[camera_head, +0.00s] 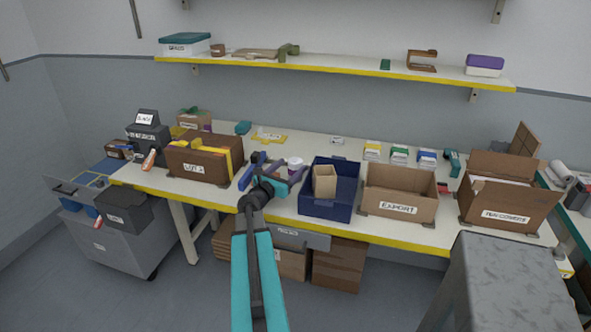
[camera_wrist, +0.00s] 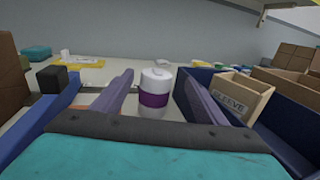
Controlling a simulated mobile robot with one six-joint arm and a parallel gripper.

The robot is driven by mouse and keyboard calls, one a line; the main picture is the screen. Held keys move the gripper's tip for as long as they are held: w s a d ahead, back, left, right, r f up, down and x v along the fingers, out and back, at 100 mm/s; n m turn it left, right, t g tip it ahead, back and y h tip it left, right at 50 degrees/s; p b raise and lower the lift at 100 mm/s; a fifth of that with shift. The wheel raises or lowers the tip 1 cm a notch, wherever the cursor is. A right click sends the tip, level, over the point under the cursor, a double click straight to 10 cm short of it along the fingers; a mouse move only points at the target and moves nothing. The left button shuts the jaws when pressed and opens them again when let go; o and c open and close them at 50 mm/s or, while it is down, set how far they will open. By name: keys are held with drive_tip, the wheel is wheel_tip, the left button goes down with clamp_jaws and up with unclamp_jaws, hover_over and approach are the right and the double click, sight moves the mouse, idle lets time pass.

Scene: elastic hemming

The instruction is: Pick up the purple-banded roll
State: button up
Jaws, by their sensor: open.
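The purple-banded roll (camera_wrist: 156,93) is a white upright cylinder with a purple band around its middle. My gripper is open and holds nothing. In the head view the roll (camera_head: 296,163) shows as a small white top just beyond my gripper (camera_head: 272,168); its lower part is hidden there. I cannot tell whether the roll touches a finger.
A navy bin (camera_head: 328,207) holding a tan sleeve box (camera_head: 325,182) stands close right of my gripper. A brown box (camera_head: 198,163) stands to the left, and a cardboard EXPORT box (camera_head: 397,205) further right. The table's yellow front edge (camera_head: 300,223) runs below my arm.

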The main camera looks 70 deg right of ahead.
sight(291, 165)
drive_tip(key=shift+d+f+p, duration=0.2)
drive_tip(key=shift+d+p, duration=0.65)
drive_tip(key=shift+d, duration=0.9)
drive_tip(key=shift+s+d, duration=0.2)
drive_tip(key=shift+d, duration=0.65)
drive_tip(key=c, duration=1.2)
drive_tip(key=shift+o, duration=0.2)
